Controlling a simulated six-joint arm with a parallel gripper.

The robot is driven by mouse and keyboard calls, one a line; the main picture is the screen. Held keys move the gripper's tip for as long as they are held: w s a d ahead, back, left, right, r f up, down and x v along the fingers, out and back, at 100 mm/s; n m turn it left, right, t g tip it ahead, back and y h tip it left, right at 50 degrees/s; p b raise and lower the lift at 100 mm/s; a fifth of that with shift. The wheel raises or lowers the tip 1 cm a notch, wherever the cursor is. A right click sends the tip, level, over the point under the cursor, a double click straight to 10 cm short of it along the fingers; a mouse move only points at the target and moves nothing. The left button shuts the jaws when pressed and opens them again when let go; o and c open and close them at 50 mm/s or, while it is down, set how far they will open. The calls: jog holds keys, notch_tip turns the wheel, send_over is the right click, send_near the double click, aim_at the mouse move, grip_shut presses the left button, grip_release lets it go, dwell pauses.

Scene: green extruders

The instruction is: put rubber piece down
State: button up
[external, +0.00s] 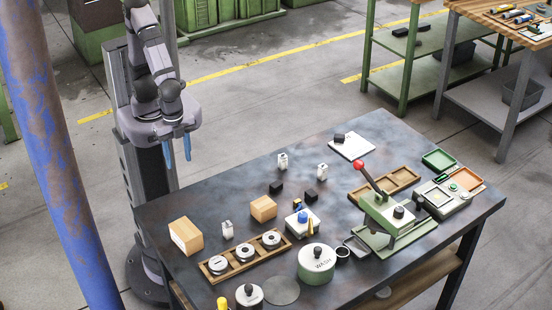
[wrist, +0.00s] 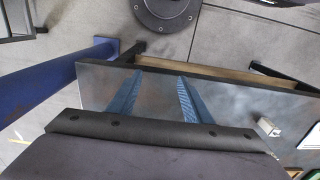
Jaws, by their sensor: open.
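My gripper (external: 179,160) has two blue fingers, apart, with nothing between them. In the external view it hangs near the table's far left corner, higher than the tabletop. In the wrist view the open fingers (wrist: 159,80) overlap the edge strip of the dark table. Two small black blocks, one (external: 276,187) and another (external: 310,195), lie mid-table, well right of my gripper. Another dark piece (external: 339,138) sits on a white plate (external: 352,147) at the back. I cannot tell which of these is the rubber piece.
The table (external: 165,208) holds cardboard boxes (external: 186,236), a wooden rack (external: 217,277) with round pieces, a lidded WASH pot (external: 316,264), a green press (external: 388,214) with a red-knobbed lever and small trays (external: 438,159). Small white bottles stand about. The table's left corner is bare.

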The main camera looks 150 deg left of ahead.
notch_tip(320, 180, up, 5)
jog(key=w+a+f+n+t+h+b, duration=0.25)
jog(key=w+a+n+b, duration=0.2)
jog(key=w+n, duration=0.45)
jog(key=w+a+f+n+t+h+b, duration=0.1)
jog(key=w+a+n+t+b, duration=0.2)
jog(key=w+n+b, duration=0.5)
jog(key=w+a+r+n+t+y+b, duration=0.1)
jog(key=w+a+n+t+y, duration=0.15)
jog(key=a+n, duration=0.85)
jog(key=w+a+r+n+t+y+b, duration=0.15)
jog(key=a+n+t, duration=0.25)
jog(key=a+n, duration=0.7)
jog(key=m, duration=0.3)
send_near(311, 193)
jog(key=shift+w+a+f+h, duration=0.15)
jog(key=shift+a+h, duration=0.1)
jog(key=shift+f, duration=0.35)
jog(key=shift+r+x, duration=0.1)
jog(key=shift+x, duration=1.75)
jog(key=shift+r+x, duration=0.15)
jog(key=shift+x, duration=1.7)
jog(key=shift+w, duration=0.1)
